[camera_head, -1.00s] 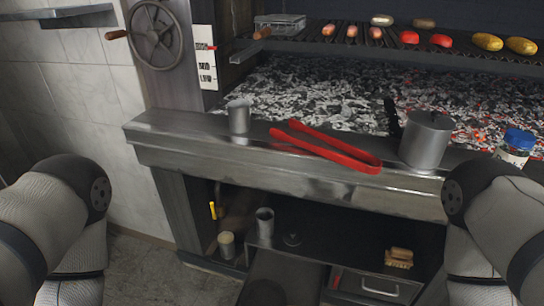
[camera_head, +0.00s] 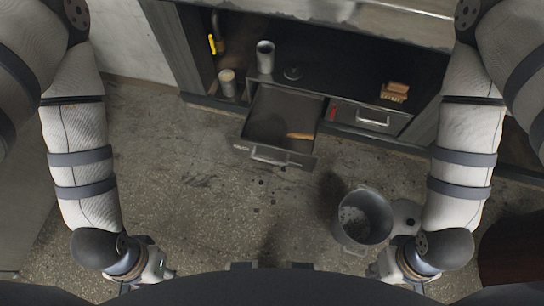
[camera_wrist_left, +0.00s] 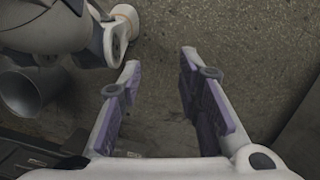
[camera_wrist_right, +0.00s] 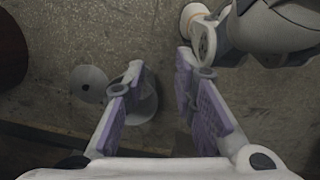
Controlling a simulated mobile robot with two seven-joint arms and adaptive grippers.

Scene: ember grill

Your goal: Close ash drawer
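The ash drawer (camera_head: 262,122) is pulled out of the low cabinet under the grill, in the upper middle of the head view. Its front faces me, with a metal bar handle (camera_head: 275,158). A thing with a wooden-looking handle (camera_head: 299,136) lies inside it. My left gripper (camera_head: 170,273) is low on the left, and my right gripper (camera_head: 372,271) is low on the right; both are well apart from the drawer. The wrist views show the left fingers (camera_wrist_left: 160,66) and the right fingers (camera_wrist_right: 160,66) spread with nothing between them.
A metal bucket (camera_head: 350,243) stands on the floor right of the drawer, near my right gripper, with a round lid (camera_head: 405,212) beside it. A closed drawer (camera_head: 372,119) and a brush (camera_head: 395,92) are at the right. Floor left of the ash drawer is clear.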

